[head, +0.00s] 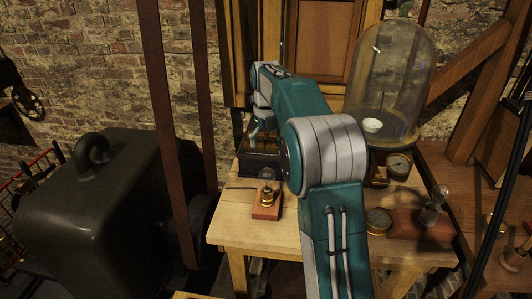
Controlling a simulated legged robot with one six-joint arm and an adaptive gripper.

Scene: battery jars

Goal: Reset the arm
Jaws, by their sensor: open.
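My teal and grey arm (303,105) reaches from the bottom of the head view over the wooden table (236,228) toward its far left part. My gripper (257,122) is at the far end of the arm, small and dark, pointing down above a dark wooden box (258,162). It is open. Its fingertips are hard to make out against the box and the glass there. I cannot tell whether it touches anything. No battery jar can be picked out clearly; the arm hides part of the table behind it.
A small bulb on a wooden base (267,206) stands left of my arm. A glass bell jar (391,85), gauges (399,165) and another bulb on a base (432,218) stand to the right. A big dark machine (95,215) with belts (168,120) is at the left.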

